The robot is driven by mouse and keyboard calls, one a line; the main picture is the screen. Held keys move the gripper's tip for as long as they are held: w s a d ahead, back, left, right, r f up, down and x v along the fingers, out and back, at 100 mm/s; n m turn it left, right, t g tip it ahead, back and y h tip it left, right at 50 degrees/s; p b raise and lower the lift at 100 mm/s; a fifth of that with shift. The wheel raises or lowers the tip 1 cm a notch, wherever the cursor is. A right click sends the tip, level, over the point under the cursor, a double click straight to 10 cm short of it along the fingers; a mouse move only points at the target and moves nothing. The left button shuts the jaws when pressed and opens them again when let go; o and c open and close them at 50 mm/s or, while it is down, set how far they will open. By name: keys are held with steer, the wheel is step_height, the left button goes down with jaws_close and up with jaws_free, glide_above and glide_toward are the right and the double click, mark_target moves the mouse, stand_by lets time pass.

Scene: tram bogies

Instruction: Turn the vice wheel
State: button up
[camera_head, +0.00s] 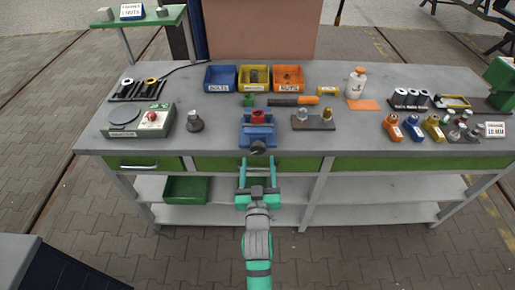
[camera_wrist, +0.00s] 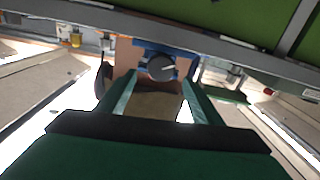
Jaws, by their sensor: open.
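The blue vice (camera_head: 257,131) stands at the front edge of the grey workbench, with a red piece at its top. Its dark round vice wheel (camera_head: 258,147) faces me at the bench edge. In the wrist view the wheel (camera_wrist: 160,67) shows as a dark disc with a pale line on it, beyond my fingertips and roughly midway between them. My gripper (camera_head: 258,162), with teal fingers, is open and empty just in front of and below the wheel. In the wrist view my gripper (camera_wrist: 158,88) has its fingers spread either side. I cannot tell the exact gap to the wheel.
On the workbench (camera_head: 215,150), a green tester box (camera_head: 140,120) and a dark knobbed piece (camera_head: 195,121) stand left of the vice. A small plate with fittings (camera_head: 313,122) is at right. Blue, yellow and orange bins (camera_head: 254,77) stand behind. Green drawers (camera_head: 148,164) run below the bench edge.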

mark_target(258, 150)
steer(key=w, duration=0.7)
steer(key=shift+w, duration=0.2)
steer(key=shift+c, duration=0.4)
steer(key=c, duration=1)
